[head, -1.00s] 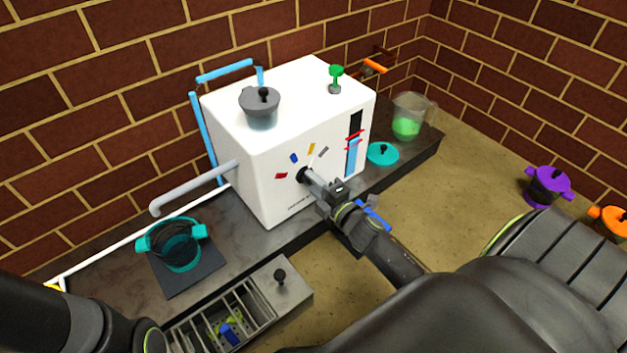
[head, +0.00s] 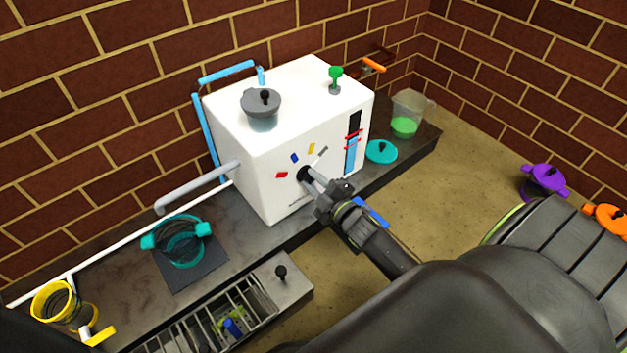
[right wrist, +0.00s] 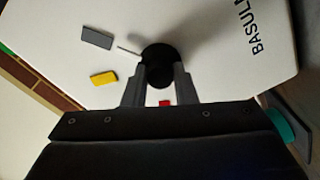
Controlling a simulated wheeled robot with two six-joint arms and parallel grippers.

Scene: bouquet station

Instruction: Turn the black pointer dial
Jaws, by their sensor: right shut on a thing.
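The black pointer dial (head: 303,174) is on the front face of the white box-shaped machine (head: 285,195). My right gripper (head: 312,180) reaches it from the front right. In the right wrist view the dial (right wrist: 158,62) is a black round knob, and my right gripper's (right wrist: 158,80) fingers are shut on its two sides. A thin pointer sticks out from the knob towards the grey mark (right wrist: 97,38). A yellow mark (right wrist: 104,78) and a red mark (right wrist: 165,103) also show around it. My left gripper is out of view.
A grey lidded pot (head: 262,112) and a green knob (head: 335,78) are on the machine's top. A grey pipe (head: 195,187) juts out left above a teal pot (head: 180,248). A teal lid (head: 381,151) and a jug (head: 408,115) stand right. A yellow container (head: 58,303) is front left.

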